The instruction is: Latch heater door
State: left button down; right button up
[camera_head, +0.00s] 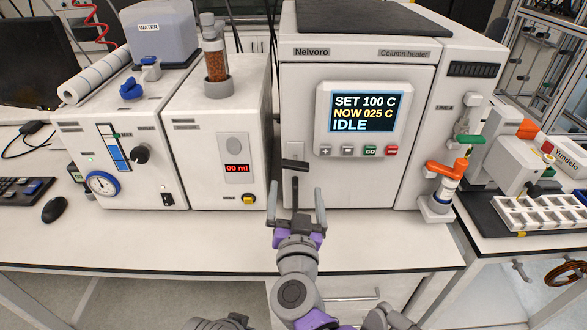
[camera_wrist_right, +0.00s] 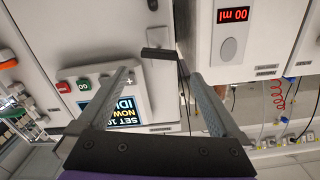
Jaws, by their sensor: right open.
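The column heater's white door (camera_head: 360,186) fills the heater front and looks closed against its frame. A short black latch handle (camera_head: 295,164) sits level near the door's left edge. It also shows in the right wrist view (camera_wrist_right: 158,53), just beyond the fingertips. My right gripper (camera_head: 297,196) is open and empty, in front of and slightly below the handle. In the wrist view its fingers (camera_wrist_right: 161,72) spread to either side of the handle's line, with no clear contact. A thin dark upright piece shows between the fingers in the head view. My left gripper is not in view.
The heater display (camera_head: 361,113) reads 100 C set, 025 C now, IDLE, with buttons below. A white pump unit (camera_head: 214,140) stands close on the left. Bench space (camera_head: 370,245) in front of the heater is clear.

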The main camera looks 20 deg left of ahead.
aim_at(296, 168)
jog(key=x, duration=1)
jog(key=shift+d, duration=0.1)
jog(key=c, duration=1.2)
